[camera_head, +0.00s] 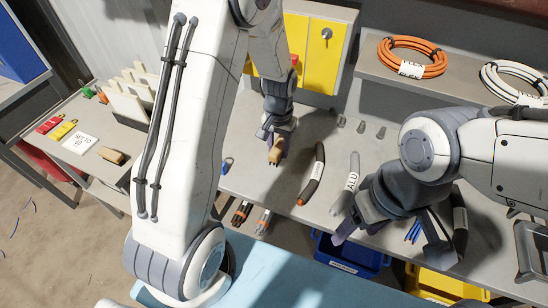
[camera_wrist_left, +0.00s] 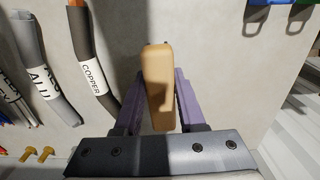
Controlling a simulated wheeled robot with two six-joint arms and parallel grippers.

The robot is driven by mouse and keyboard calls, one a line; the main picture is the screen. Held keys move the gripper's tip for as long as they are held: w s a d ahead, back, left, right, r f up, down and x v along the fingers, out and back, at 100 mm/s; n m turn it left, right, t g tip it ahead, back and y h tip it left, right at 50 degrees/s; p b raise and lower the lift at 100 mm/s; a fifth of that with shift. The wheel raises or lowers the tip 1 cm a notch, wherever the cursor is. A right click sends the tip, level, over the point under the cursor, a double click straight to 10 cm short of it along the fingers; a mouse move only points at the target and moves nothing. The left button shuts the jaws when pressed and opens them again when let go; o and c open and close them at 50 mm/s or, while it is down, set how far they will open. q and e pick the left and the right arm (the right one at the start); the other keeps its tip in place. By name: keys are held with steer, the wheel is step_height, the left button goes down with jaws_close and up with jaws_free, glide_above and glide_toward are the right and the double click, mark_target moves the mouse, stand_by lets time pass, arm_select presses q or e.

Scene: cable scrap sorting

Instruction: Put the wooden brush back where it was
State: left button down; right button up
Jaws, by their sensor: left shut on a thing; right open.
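The wooden brush (camera_head: 274,156) is a small tan block with rounded edges. My left gripper (camera_head: 276,147) is shut on it, over the back part of the grey workbench (camera_head: 240,130). In the left wrist view the brush (camera_wrist_left: 158,65) stands between the two purple fingers and sticks out past their tips; bristles do not show. I cannot tell whether it touches the bench. My right gripper (camera_head: 390,236) is open and empty, its fingers spread over the bench's front edge at the right.
Cable pieces labelled copper (camera_wrist_left: 93,72) and aluminium (camera_wrist_left: 44,65) lie beside the brush. A blue bin (camera_head: 348,254) and a yellow bin (camera_head: 447,286) stand below the front edge. A side table (camera_head: 75,110) at left holds a similar tan block (camera_head: 111,156).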

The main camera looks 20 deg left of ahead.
arm_select(q)
steer(key=shift+s+a+f, duration=0.5)
steer(key=shift+a, duration=0.1)
steer(key=shift+f+p, duration=0.35)
steer(key=shift+f, duration=1.65)
steer(key=shift+f, duration=0.15)
steer(key=c, duration=0.5)
jaws_free()
